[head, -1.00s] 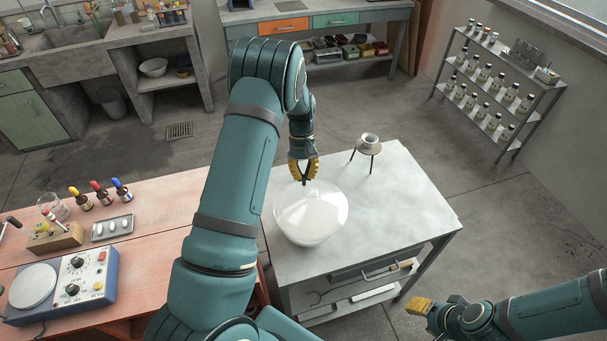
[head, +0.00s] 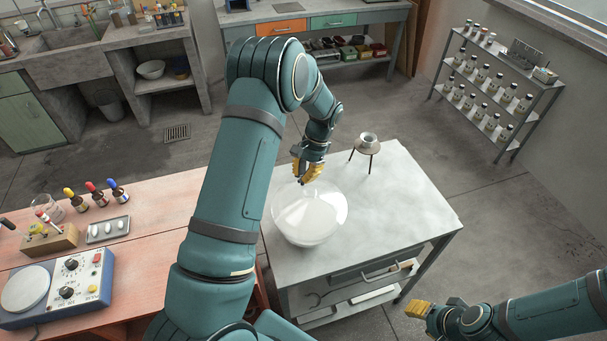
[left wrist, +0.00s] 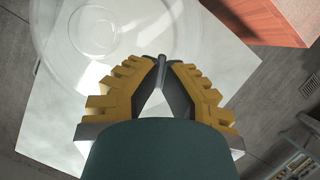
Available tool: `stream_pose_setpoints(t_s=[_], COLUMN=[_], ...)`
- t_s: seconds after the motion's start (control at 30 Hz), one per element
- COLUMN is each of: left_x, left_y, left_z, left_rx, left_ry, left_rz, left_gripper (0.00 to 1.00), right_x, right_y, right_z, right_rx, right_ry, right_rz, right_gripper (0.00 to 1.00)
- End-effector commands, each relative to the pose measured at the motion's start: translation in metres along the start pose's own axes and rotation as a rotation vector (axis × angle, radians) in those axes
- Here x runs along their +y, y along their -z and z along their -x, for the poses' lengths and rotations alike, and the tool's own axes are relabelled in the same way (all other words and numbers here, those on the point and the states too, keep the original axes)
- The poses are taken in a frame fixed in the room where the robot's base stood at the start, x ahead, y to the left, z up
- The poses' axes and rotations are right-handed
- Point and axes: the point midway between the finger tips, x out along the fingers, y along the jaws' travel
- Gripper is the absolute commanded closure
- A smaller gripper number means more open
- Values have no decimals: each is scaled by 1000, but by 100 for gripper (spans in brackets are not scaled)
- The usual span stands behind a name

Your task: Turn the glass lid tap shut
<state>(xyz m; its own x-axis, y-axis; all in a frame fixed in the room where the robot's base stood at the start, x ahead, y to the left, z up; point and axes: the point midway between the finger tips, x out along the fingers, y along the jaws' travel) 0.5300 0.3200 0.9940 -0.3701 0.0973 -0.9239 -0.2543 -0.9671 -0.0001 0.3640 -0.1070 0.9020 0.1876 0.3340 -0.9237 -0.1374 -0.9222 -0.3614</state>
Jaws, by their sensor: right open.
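The glass vessel with its clear lid (head: 309,216) stands on the pale-topped bench, and its round glass also shows in the left wrist view (left wrist: 110,28). My left gripper (head: 301,180) is at the far side of the lid, pointing down. In the left wrist view its fingertips (left wrist: 162,64) come close together on a small grey piece, which looks like the lid tap (left wrist: 162,72). The fingers hide most of the tap, so its exact angle cannot be read. My right gripper (head: 418,309) is open and empty at the lower right, away from the bench.
A small tripod with a cup (head: 368,142) stands behind the vessel to the right. The pale bench top (head: 410,205) is clear on the right. A reddish bench (head: 150,240) with a stirrer plate (head: 75,288) and dropper bottles (head: 98,193) stands at left.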

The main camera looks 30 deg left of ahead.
Motion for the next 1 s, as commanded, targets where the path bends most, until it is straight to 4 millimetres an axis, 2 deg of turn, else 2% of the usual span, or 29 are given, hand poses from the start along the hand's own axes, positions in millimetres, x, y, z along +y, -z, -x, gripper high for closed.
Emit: stream_pose_setpoints(t_s=[0.2,0.5,1.0], left_x=[2,3,3], left_y=[0,0,-1], left_z=[-2,-1,-2], left_rx=[-2,-2,-2], left_ry=[72,144,181], left_rz=[-178,-353,-442], left_gripper=[100,100,100], right_x=[1,1,2], right_y=[0,0,0], right_z=[-3,-4,-5], right_rx=[0,0,0], right_ry=[-1,-1,-1], right_rz=[0,0,0], right_gripper=[53,53,53])
